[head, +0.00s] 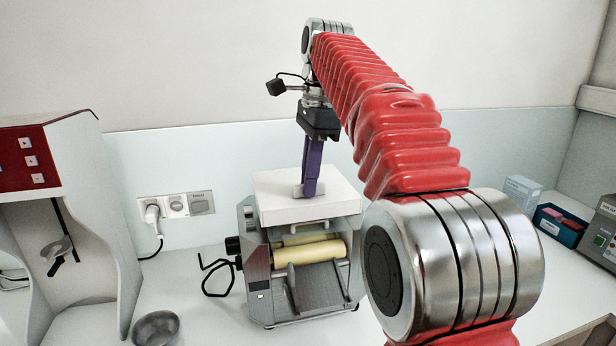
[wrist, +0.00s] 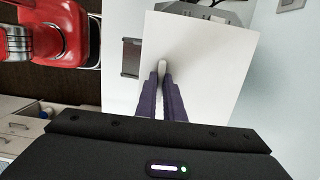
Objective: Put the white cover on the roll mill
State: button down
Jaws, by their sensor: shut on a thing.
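The white cover (head: 335,203) is a flat square lid with a small upright handle on top. In the head view it is over the top of the roll mill (head: 258,278), a grey metal machine with cream rollers. I cannot tell whether the cover rests on the mill or hangs just above it. My gripper (head: 309,190) points down with its purple fingers shut on the cover's handle. In the wrist view the cover (wrist: 205,65) fills the middle and hides most of the mill, with the fingertips (wrist: 162,72) at its handle.
A red and white machine (head: 105,200) stands at the left, with a metal bowl (head: 156,328) in front. A wall socket (head: 177,206) with a plug is behind. Blue boxes (head: 556,224) and a grey device (head: 602,235) are at the right. My red arm crosses the right side.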

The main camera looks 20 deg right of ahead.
jog(key=shift+f, duration=1.4)
jog(key=shift+f, duration=0.75)
dwell(2.4)
jog(key=c, duration=1.8)
grip_release()
jog(key=shift+d+r, duration=0.2)
jog(key=shift+r, duration=1.65)
jog(key=shift+d+r, duration=0.2)
jog(key=shift+r, duration=1.65)
